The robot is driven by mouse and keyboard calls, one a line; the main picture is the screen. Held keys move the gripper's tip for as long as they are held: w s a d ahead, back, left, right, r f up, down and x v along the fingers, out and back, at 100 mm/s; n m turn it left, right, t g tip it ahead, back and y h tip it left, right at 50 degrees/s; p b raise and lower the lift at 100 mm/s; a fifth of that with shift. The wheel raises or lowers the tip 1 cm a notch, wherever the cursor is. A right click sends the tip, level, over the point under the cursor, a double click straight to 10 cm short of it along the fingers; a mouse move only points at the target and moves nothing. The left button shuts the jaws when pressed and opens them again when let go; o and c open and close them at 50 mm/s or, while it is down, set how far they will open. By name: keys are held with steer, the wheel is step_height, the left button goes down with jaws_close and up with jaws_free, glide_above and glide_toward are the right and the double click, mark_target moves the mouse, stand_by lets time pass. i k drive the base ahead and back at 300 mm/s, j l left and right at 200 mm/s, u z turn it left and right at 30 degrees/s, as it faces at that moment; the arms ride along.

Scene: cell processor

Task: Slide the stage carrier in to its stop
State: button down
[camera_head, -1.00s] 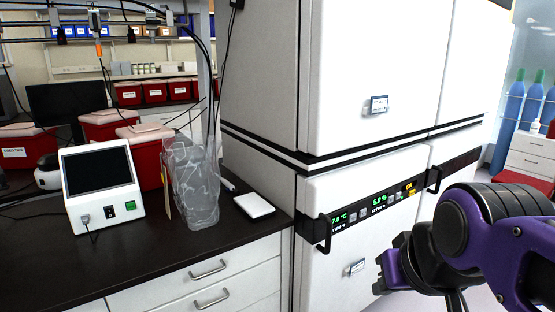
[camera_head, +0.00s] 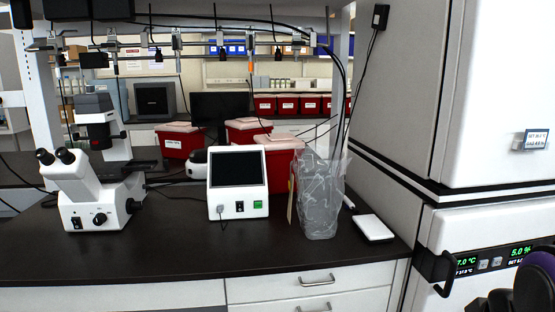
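A white microscope (camera_head: 95,195) with black eyepieces stands on the dark bench at the left. Its dark flat stage (camera_head: 133,168) shows to the right of the eyepiece body. I cannot make out a separate stage carrier on it, nor how far in it sits. My arm (camera_head: 538,280), black with a purple part, shows only at the bottom right corner. The dark end of my gripper (camera_head: 488,304) is cut off by the bottom edge, far to the right of the microscope. Whether its fingers are open or shut does not show.
A white box with a dark screen (camera_head: 238,183), a clear plastic bag (camera_head: 320,200) and a white flat pad (camera_head: 373,227) stand on the bench. Red bins (camera_head: 182,142) are behind. A tall white incubator (camera_head: 490,220) with a protruding black handle (camera_head: 434,272) is at the right. The front bench strip is clear.

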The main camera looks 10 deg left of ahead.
mark_target(148, 162)
steer(key=u, duration=1.6)
steer(key=i+j+u, duration=0.15)
steer(key=i, duration=0.45)
